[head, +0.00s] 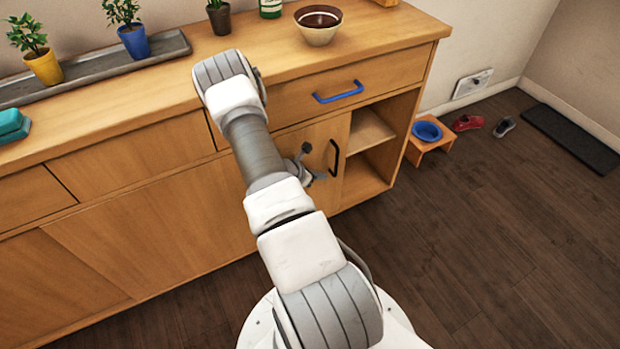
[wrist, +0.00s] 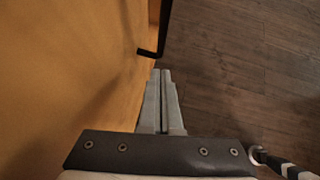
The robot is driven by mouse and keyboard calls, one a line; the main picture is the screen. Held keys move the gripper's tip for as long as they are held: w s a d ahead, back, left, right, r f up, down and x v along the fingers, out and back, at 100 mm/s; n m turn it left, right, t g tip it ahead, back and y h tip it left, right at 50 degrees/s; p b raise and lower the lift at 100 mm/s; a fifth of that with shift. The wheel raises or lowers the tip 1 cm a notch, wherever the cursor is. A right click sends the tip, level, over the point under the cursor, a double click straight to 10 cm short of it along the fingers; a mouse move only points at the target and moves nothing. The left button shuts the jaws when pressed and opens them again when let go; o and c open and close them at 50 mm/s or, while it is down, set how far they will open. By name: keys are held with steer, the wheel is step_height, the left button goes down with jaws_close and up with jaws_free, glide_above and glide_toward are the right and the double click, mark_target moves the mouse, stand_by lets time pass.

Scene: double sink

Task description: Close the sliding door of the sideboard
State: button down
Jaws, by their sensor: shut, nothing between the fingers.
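The wooden sideboard (head: 150,220) has a sliding door (head: 318,132) with a black bar handle (head: 333,158). To the right of the door, a shelved compartment (head: 368,150) stands open. My gripper (head: 324,174) is low in front of the door, close to the handle, and partly hidden behind my arm. In the wrist view, my gripper's fingers (wrist: 162,76) are shut with nothing between them. Their tips point toward the lower end of the handle (wrist: 162,30), beside the door face (wrist: 70,70). I cannot tell whether they touch the handle.
A drawer with a blue handle (head: 338,92) is above the door. A bowl (head: 318,24), potted plants on a tray (head: 95,68) and a bottle (head: 270,8) stand on top. A small stand with a blue bowl (head: 427,131) and shoes (head: 467,123) are right of the sideboard. The floor in front is clear.

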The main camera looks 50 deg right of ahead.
steer(key=d, duration=0.3)
steer(key=shift+s+d+r+b, duration=0.2)
steer(key=shift+s+d+b, duration=0.05)
steer(key=shift+b, duration=0.05)
steer(key=shift+d, duration=0.2)
